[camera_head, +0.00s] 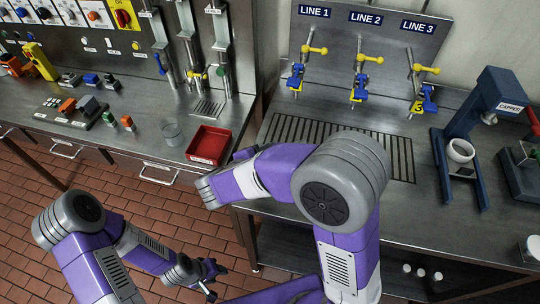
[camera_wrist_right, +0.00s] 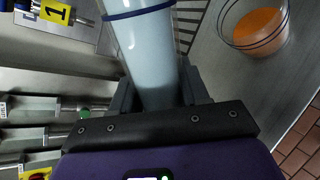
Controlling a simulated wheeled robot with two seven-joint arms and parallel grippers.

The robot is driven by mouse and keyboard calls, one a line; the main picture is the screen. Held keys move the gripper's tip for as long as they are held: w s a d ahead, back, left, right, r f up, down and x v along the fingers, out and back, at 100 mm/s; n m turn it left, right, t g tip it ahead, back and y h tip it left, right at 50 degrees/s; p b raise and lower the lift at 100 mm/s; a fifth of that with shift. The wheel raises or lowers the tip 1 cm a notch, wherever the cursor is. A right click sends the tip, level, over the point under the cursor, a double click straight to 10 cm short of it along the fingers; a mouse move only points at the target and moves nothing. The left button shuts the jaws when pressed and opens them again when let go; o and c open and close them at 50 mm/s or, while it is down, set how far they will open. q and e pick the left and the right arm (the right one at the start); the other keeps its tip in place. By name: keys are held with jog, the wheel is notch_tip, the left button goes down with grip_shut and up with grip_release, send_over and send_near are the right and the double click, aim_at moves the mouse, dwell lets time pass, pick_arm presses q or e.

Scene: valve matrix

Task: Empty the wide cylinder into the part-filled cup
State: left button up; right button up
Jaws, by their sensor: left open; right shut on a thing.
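My right gripper (camera_wrist_right: 158,90) is shut on the wide cylinder (camera_wrist_right: 143,42), a pale, translucent tube with a blue ring, seen in the right wrist view. Its upper end runs out of the frame; its contents and tilt cannot be told. The part-filled cup (camera_wrist_right: 255,27) is clear, with orange liquid low inside, and stands on the steel bench to the upper right, apart from the cylinder. In the head view my right arm hides the right gripper, cylinder and this cup. My left gripper (camera_head: 207,279) is open and empty, low over the floor in front of the left bench.
A clear container (camera_head: 172,133) and a red tray (camera_head: 209,144) stand near the left bench's front edge. Three labelled lines with yellow-handled taps rise behind the slotted drain (camera_head: 290,128). The capper (camera_head: 480,115) stands at the right.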

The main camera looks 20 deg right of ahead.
jog(key=shift+w+a+r+m+t+y, duration=0.25)
jog(key=shift+r+m+y, duration=0.2)
jog(key=shift+r, duration=0.25)
jog(key=shift+w+a+r+m+t+y, duration=0.1)
jog(key=shift+a+r+m+y, duration=0.25)
jog(key=shift+r+y, duration=0.3)
dwell(3.7)
jog(key=shift+w+a+r+m+t+y+b, duration=0.15)
jog(key=shift+r+m+t+y+b, duration=0.25)
jog(key=shift+r, duration=0.5)
dwell(2.0)
